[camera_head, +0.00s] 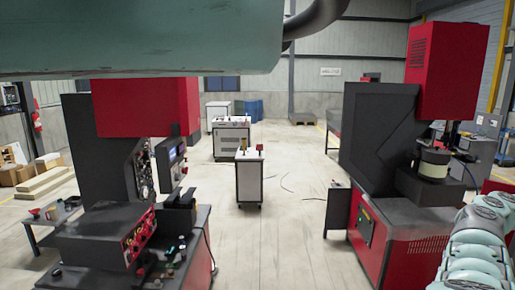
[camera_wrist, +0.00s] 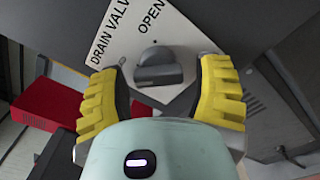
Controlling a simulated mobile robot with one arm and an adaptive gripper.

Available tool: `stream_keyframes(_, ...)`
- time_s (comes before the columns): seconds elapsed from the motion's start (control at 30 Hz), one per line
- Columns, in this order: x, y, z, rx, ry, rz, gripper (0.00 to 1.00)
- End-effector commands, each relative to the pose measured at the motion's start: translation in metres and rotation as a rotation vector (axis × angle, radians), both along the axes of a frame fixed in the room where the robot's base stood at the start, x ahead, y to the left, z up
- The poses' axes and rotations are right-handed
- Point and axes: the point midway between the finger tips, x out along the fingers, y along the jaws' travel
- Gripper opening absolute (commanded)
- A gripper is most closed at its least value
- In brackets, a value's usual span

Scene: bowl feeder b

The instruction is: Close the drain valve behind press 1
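The drain valve (camera_wrist: 158,70) shows in the wrist view as a dark grey knob on a white label plate (camera_wrist: 140,22). The plate reads "DRAIN VAL", cut off by the frame, and "OPEN", with the text tilted. My gripper (camera_wrist: 162,74) has yellow ribbed fingers spread apart, one on each side of the knob, with gaps visible. Its depth from the knob is hard to tell. The head view shows neither the valve nor my gripper. Two red and black presses stand there, left (camera_head: 133,107) and right (camera_head: 375,130); which is press 1 cannot be told.
A white cart (camera_head: 249,180) stands mid-floor, with a white cabinet (camera_head: 231,140) behind it. The floor between the presses is otherwise largely clear, with thin cables lying on it. A control box (camera_head: 108,236) sits on the left press's table. In the wrist view a red block (camera_wrist: 48,103) lies at left.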

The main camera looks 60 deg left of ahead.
Motion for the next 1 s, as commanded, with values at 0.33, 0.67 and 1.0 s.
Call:
stream_keyframes(0.33, 0.0, 0.0, 0.0, 0.0, -0.001, -0.001, 0.75)
stream_keyframes(0.67, -0.016, 0.014, 0.001, -0.001, -0.005, 0.004, 0.75)
stream_keyframes(1.0, -0.046, 0.037, 0.0, -0.002, -0.002, 0.007, 0.75)
